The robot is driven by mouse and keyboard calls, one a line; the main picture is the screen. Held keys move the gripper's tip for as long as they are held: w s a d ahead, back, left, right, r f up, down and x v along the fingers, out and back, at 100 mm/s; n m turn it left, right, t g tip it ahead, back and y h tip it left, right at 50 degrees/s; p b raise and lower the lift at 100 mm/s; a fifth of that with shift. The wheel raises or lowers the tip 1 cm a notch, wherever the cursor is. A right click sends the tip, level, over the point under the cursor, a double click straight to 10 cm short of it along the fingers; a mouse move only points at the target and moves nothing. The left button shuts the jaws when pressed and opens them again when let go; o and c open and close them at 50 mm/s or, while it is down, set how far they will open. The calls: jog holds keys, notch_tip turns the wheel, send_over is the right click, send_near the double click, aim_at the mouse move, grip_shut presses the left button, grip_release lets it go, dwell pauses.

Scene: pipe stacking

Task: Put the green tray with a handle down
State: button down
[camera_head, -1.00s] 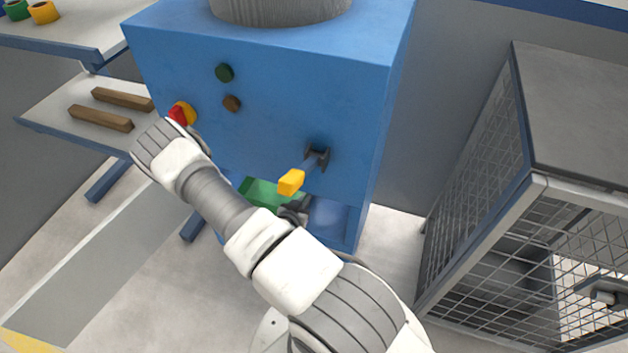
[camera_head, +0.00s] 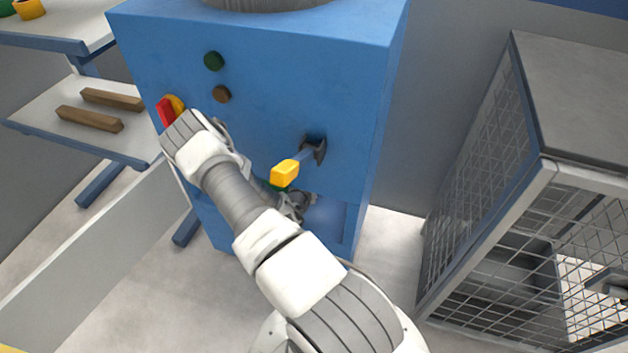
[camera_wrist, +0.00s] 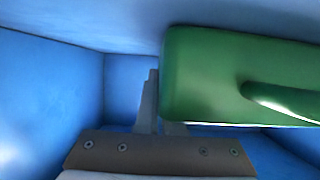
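The green tray (camera_wrist: 215,85) fills the upper right of the wrist view, its handle (camera_wrist: 280,102) at the right edge. My gripper (camera_wrist: 157,112) is at the tray's left end, its fingers close together. One finger shows beside the tray's edge; the other passes behind the tray, so the contact is partly hidden. The gripper appears shut on the tray. Tray and gripper are inside the opening of the blue machine (camera_head: 345,110). In the head view my arm and the yellow-tipped lever hide nearly all of the tray.
The yellow-tipped lever (camera_head: 285,173) sticks out just above the opening. A red switch (camera_head: 168,110) is near my arm's elbow. A mesh cage (camera_head: 480,190) stands at right, shelves with brown bars (camera_head: 90,119) at left. Blue walls surround the gripper closely.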

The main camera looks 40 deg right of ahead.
jog(key=c, duration=1.5)
grip_release()
jog(key=shift+f, duration=0.1)
jog(key=o, duration=0.5)
jog(key=shift+c, duration=0.2)
jog(key=p+v, duration=0.4)
jog(key=v, duration=0.7)
jog(key=shift+s+a+r, duration=0.1)
jog(key=shift+r, duration=0.15)
jog(key=shift+s+a, duration=0.2)
jog(key=shift+a, duration=0.1)
